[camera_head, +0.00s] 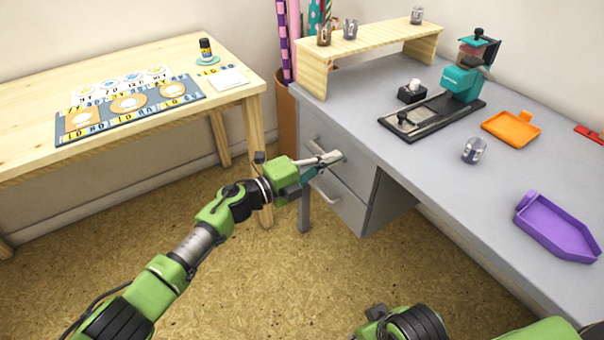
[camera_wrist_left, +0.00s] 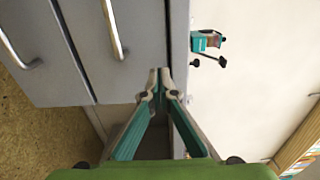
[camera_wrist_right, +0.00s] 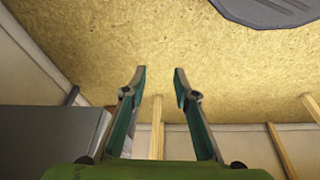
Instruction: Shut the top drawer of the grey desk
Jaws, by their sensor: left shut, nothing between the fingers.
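The grey desk (camera_head: 420,165) has a top drawer (camera_head: 350,170) with a bar handle and a lower drawer (camera_head: 338,203) below it. In the head view the top drawer's front looks about flush with the desk; I cannot tell whether a small gap remains. My left gripper (camera_head: 337,158) is shut and empty, in front of the top drawer. In the left wrist view its fingertips (camera_wrist_left: 159,72) are by the drawer front's upper edge, next to the handle (camera_wrist_left: 115,30); contact is unclear. My right gripper (camera_wrist_right: 159,70) is open and empty, away from the drawers.
A wooden table (camera_head: 110,110) with a patterned mat stands at the left. On the desk are a wooden shelf (camera_head: 375,42), a teal stamping device (camera_head: 463,80), an orange tray (camera_head: 512,130) and a purple tray (camera_head: 556,228). The floor before the drawers is clear.

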